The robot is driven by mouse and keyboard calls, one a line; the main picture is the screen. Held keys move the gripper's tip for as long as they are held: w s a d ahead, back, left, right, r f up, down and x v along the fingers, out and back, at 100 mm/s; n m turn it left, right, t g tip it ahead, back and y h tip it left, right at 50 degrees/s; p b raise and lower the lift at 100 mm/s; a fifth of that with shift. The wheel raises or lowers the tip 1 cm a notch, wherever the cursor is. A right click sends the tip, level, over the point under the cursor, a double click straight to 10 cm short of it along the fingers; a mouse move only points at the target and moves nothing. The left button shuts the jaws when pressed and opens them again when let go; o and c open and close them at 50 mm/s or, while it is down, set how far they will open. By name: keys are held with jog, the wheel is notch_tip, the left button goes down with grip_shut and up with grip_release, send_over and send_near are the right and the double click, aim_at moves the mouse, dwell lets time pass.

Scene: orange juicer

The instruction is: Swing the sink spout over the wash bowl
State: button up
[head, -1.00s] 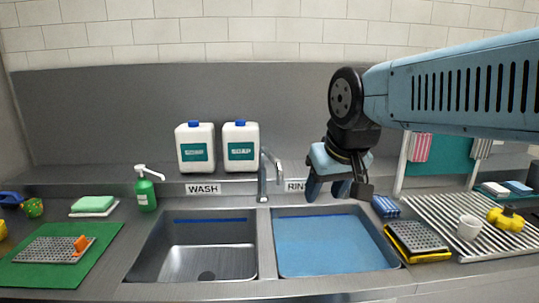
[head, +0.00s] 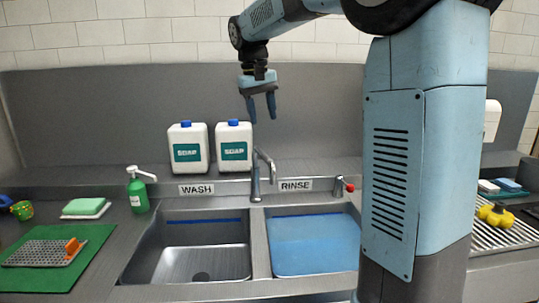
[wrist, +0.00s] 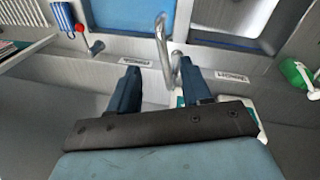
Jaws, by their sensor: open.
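The grey metal sink spout (head: 264,158) rises between the two bowls in the head view. My gripper (head: 260,112) hangs fingers down above the spout, open and empty. In the wrist view, my gripper (wrist: 160,70) has its two fingers on either side of the spout's image (wrist: 163,45), with the spout further off; I see no contact. There the wash bowl (wrist: 232,18) is on the right.
The rinse bowl (head: 310,245) holds blue water. A red-knobbed lever (head: 343,187) stands behind it. Two white soap jugs (head: 187,148) stand at the back left, close to the gripper. A green pump bottle (head: 138,190) is further left.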

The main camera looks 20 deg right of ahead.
aim_at(267, 157)
jog(key=shift+g, duration=0.3)
jog(key=w+f, duration=0.1)
jog(key=f, duration=0.3)
jog(key=w+d+f, duration=0.1)
jog(key=f, duration=0.4)
jog(key=w+d+f, duration=0.1)
jog(key=w+f, duration=0.1)
jog(key=f, duration=0.3)
jog(key=shift+d, duration=0.1)
grip_shut()
